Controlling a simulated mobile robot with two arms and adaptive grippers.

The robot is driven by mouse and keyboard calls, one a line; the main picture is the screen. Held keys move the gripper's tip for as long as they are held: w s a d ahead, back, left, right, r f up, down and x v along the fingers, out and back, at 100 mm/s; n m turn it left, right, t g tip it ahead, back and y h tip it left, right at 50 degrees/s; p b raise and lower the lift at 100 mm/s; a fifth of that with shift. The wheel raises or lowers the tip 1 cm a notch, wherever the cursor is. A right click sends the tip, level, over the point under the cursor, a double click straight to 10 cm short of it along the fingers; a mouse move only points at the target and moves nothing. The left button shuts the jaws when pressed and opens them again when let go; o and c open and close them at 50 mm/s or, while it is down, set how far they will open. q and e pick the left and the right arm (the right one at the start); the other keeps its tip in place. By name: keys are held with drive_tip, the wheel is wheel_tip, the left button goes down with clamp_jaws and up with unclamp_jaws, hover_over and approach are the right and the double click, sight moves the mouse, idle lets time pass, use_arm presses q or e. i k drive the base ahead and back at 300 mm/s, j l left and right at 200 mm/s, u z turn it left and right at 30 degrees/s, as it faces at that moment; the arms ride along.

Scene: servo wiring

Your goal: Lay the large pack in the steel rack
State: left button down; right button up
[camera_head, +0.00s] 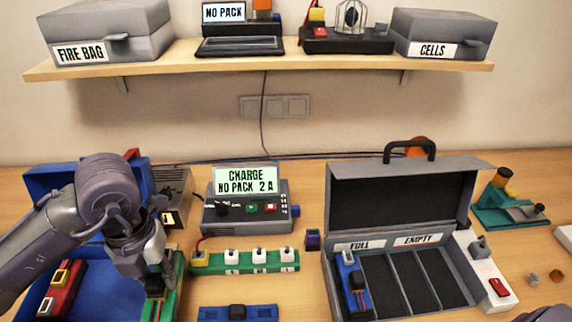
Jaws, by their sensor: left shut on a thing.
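My left gripper (156,276) reaches down at the lower left and is shut on the black top part of a green pack (173,303). A steel-grey open case (442,293) with several long slots, labelled FULL and EMPTY, stands at the right and looks like the rack. A blue pack (353,282) lies in its leftmost slot; the other slots look empty. A red pack (62,289) lies in a blue tray (101,288) at the left. Which pack is the large one I cannot tell.
A charger (247,207) reading NO PACK stands mid-table, with a green connector strip (244,262) before it. A blue block (238,313) lies at the front edge. The case's raised lid (399,196) stands behind its slots. A teal fixture (512,213) stands at the right.

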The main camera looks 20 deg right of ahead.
sight(381, 284)
drive_tip(key=k+l+z, duration=0.15)
drive_tip(key=l, duration=0.3)
drive_tip(key=k+l+z, duration=0.15)
drive_tip(key=l, duration=0.3)
drive_tip(key=l+z, duration=0.15)
drive_tip(key=l, duration=0.3)
drive_tip(key=k+l+z, duration=0.1)
drive_tip(key=l, duration=0.4)
